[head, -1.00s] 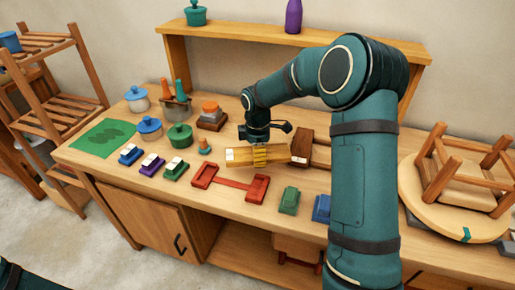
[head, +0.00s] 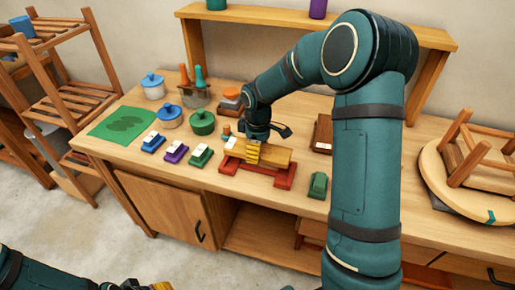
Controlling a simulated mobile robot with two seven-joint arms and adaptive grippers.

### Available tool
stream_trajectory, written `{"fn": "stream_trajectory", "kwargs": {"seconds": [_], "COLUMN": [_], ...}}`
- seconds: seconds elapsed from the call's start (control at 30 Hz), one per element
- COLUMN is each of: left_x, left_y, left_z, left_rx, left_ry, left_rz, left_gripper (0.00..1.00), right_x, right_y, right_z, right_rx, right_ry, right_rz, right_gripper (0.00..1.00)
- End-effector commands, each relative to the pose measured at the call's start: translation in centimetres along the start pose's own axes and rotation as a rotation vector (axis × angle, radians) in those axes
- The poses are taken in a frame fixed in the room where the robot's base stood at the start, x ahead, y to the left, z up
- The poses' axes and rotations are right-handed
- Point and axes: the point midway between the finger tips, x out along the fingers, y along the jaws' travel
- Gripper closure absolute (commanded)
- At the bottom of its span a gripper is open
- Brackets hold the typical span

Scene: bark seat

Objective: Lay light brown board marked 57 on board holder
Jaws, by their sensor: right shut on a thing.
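My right gripper (head: 254,152) is shut on a light brown board (head: 280,157). The board has a white label at its left end; the number is too small to read. The red board holder (head: 284,180) is under and in front of the board, with both end blocks partly showing. The board lies across or just above the holder; I cannot tell whether they touch. The middle of the holder is mostly hidden by the board. My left gripper (head: 147,286) shows only partly at the bottom edge, away from the bench.
A dark brown board (head: 323,133) lies right of the holder, a green block (head: 318,185) in front of it. Blue, purple and green stamp-like pieces (head: 176,152) stand to the left, with lidded pots (head: 203,123) behind. A round stool (head: 475,180) lies upturned at right.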

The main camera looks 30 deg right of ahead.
Motion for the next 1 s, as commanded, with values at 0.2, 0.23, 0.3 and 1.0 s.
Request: {"fn": "stream_trajectory", "kwargs": {"seconds": [0.2, 0.23, 0.3, 1.0], "left_x": [1.3, 1.5, 2.0, 4.0], "left_y": [-0.5, -0.6, -0.8, -1.5], "left_z": [0.4, 0.5, 0.4, 0.1], "left_rx": [0.003, 0.003, 0.003, 0.005], "left_ry": [-0.008, -0.01, -0.006, 0.006], "left_rz": [0.001, 0.001, 0.001, 0.0], "left_gripper": [0.53, 0.53, 0.53, 0.53], "right_x": [1.8, 2.0, 2.7, 5.9], "right_y": [0.0, 0.0, 0.0, 0.0], "right_z": [0.0, 0.0, 0.0, 0.0], "right_rx": [-0.001, -0.002, -0.002, -0.002], "right_ry": [-0.001, -0.001, -0.001, 0.0], "right_rz": [0.0, -0.001, -0.001, 0.0], "right_gripper": [0.71, 0.71, 0.71, 0.71]}}
